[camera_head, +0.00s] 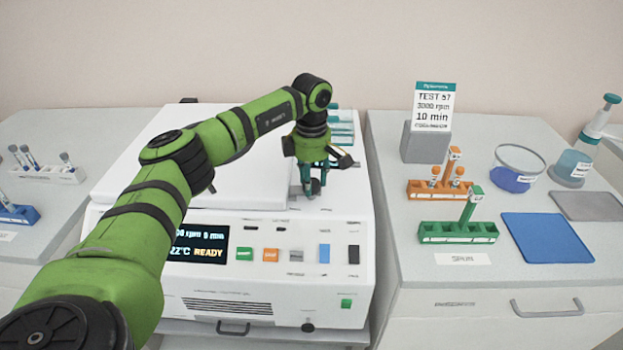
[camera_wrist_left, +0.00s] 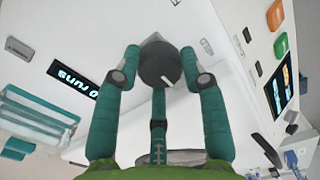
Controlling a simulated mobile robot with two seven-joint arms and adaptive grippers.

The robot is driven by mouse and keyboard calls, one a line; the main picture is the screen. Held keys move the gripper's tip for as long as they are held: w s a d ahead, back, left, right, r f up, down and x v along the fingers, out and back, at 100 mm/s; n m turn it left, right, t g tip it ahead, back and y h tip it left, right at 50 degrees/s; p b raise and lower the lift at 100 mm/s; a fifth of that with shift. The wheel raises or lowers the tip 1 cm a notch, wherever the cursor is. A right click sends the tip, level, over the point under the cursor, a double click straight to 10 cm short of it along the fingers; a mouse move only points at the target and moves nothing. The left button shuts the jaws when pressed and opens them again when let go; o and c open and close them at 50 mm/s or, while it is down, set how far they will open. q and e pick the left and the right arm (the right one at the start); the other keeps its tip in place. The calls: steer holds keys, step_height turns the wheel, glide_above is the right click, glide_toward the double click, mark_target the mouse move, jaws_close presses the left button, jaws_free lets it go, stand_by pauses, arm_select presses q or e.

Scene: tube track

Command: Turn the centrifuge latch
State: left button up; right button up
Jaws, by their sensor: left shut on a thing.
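The white centrifuge (camera_head: 285,222) stands in the middle of the head view with its lid down and a display (camera_head: 199,244) that reads READY. The latch (camera_wrist_left: 157,66) is a dark round knob with a white mark, clear in the left wrist view on the centrifuge top. My left gripper (camera_head: 312,183) reaches down onto the front right of the centrifuge top. In the left wrist view its teal fingers (camera_wrist_left: 160,75) are shut on opposite sides of the knob. The fingers mostly hide the knob in the head view. My right gripper is not in view.
On the right bench are an orange rack (camera_head: 440,189), a green rack (camera_head: 464,232), a sign card (camera_head: 433,106), a beaker (camera_head: 515,180) and a blue mat (camera_head: 546,238). A tube rack (camera_head: 55,174) is on the left bench. Teal-topped items stand behind the gripper.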

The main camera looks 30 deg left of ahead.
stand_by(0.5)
arm_select(q)
steer(key=o, duration=1.1)
steer(key=shift+o, duration=0.2)
steer(key=shift+r, duration=0.25)
step_height(320, 180, up, 12)
steer(key=shift+f, duration=0.25)
